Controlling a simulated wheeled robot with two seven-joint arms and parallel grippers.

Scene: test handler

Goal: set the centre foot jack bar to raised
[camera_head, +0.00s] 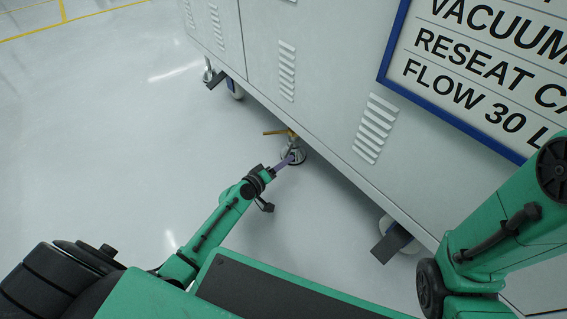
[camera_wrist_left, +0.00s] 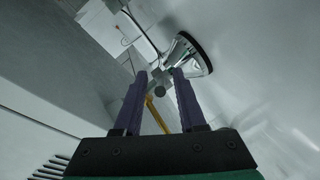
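The centre foot jack (camera_head: 293,156) stands on the floor at the lower edge of the grey cabinet. Its yellow bar (camera_head: 274,132) sticks out to the left in the head view. In the left wrist view the yellow bar (camera_wrist_left: 156,116) shows between the two purple fingers, and the jack's round foot (camera_wrist_left: 188,58) lies just beyond them. My left gripper (camera_head: 289,161) is at the jack; its fingers stand apart in the left wrist view (camera_wrist_left: 160,73). I cannot tell whether a finger touches the bar. My right gripper is not in view.
The grey cabinet (camera_head: 325,100) overhangs the jack. Casters with dark brackets (camera_head: 391,243) stand along its lower edge, and another foot (camera_head: 209,72) is farther back. A blue-framed sign (camera_head: 480,70) is at the upper right. The floor (camera_head: 110,150) to the left is clear.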

